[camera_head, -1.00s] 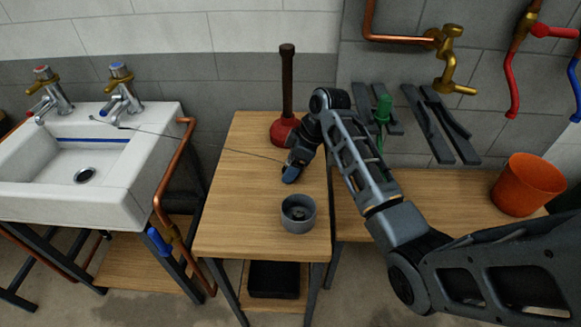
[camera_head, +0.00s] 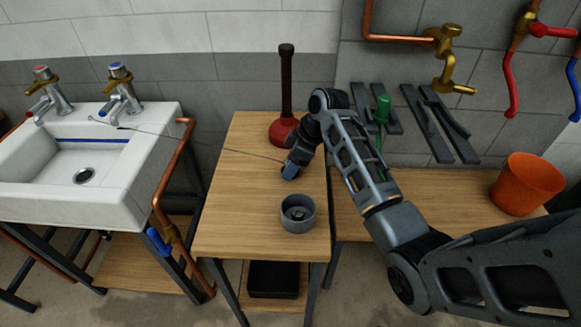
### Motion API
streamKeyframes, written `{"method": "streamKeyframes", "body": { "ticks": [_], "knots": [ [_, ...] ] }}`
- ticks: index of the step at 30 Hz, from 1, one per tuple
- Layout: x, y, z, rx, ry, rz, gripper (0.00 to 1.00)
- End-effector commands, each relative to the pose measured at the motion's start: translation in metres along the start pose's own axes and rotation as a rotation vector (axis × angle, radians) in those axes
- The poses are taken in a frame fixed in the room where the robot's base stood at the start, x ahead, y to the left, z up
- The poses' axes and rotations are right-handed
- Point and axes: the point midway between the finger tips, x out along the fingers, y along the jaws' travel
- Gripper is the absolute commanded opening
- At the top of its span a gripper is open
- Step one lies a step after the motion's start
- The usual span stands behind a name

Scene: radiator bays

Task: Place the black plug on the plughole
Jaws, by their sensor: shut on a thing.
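The white sink (camera_head: 130,178) stands at the left, with its dark plughole (camera_head: 84,175) uncovered in the basin floor. A thin chain (camera_head: 190,139) runs from the back rim of the sink, over the gap, to my gripper (camera_head: 288,171). My gripper is low over the wooden table, in front of the plunger, and shut at the chain's end. The black plug is at the jaws, but its outline is too small and dark to make out against the fingers. I cannot tell whether it touches the tabletop.
A red plunger (camera_head: 284,132) and a grey round cup (camera_head: 298,214) stand on the wooden table (camera_head: 235,225). Two taps (camera_head: 121,90) rise behind the basin. A copper pipe (camera_head: 165,170) runs up the sink's right side. An orange bucket (camera_head: 527,184) stands on the right bench.

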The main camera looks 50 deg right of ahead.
Motion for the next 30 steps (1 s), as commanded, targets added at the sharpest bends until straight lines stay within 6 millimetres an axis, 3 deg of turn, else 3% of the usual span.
{"method": "streamKeyframes", "body": {
  "ticks": [8,14,24,30],
  "knots": [
    [-0.009,0.001,-0.004,-0.001,0.002,0.002,0.16],
    [-0.037,0.001,-0.016,-0.003,0.003,0.005,0.16],
    [-0.106,0.021,0.035,0.003,0.001,0.004,0.16],
    [-0.139,0.028,0.052,0.003,0.000,0.001,0.16]
  ]
}}
